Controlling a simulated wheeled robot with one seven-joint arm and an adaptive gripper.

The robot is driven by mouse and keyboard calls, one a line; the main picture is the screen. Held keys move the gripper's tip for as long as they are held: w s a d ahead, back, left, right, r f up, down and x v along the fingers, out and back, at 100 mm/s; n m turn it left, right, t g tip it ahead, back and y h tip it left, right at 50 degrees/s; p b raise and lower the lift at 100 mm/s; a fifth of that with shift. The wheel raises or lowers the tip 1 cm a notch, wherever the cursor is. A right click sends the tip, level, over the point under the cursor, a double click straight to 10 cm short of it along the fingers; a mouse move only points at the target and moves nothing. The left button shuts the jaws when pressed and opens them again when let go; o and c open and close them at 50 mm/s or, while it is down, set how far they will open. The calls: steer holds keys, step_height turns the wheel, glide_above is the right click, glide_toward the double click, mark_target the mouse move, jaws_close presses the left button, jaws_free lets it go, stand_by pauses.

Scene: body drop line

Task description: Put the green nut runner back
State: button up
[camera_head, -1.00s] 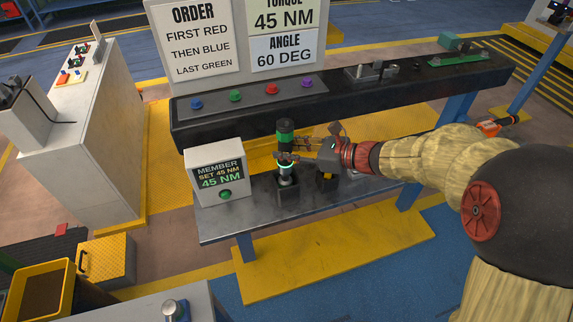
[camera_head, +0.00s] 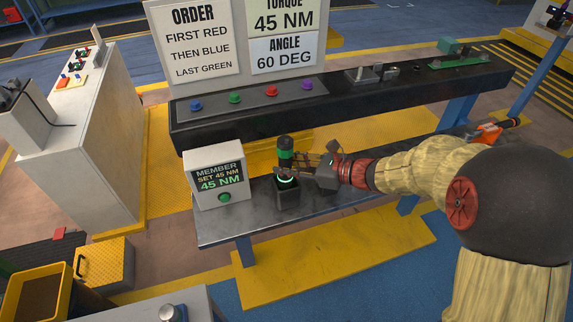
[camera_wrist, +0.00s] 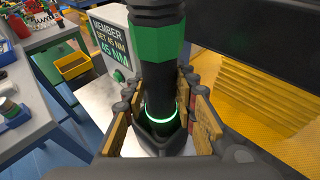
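The green nut runner (camera_head: 286,153) is a black upright cylinder with a green band. Its lower end is in a dark square holder (camera_head: 288,199) on the grey bench, with a lit green ring near the holder's mouth. My gripper (camera_head: 300,163) reaches in from the right at the tool's body. The holder (camera_wrist: 160,138) shows below; the tool's tip inside is hidden.
A display box (camera_head: 216,178) reading "MEMBER SET 45 NM" stands just left of the holder. A black console (camera_head: 340,108) with coloured buttons runs behind. My gripper hides part of the bench (camera_head: 232,226) to the right; its front left is clear.

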steer(key=o, duration=0.5)
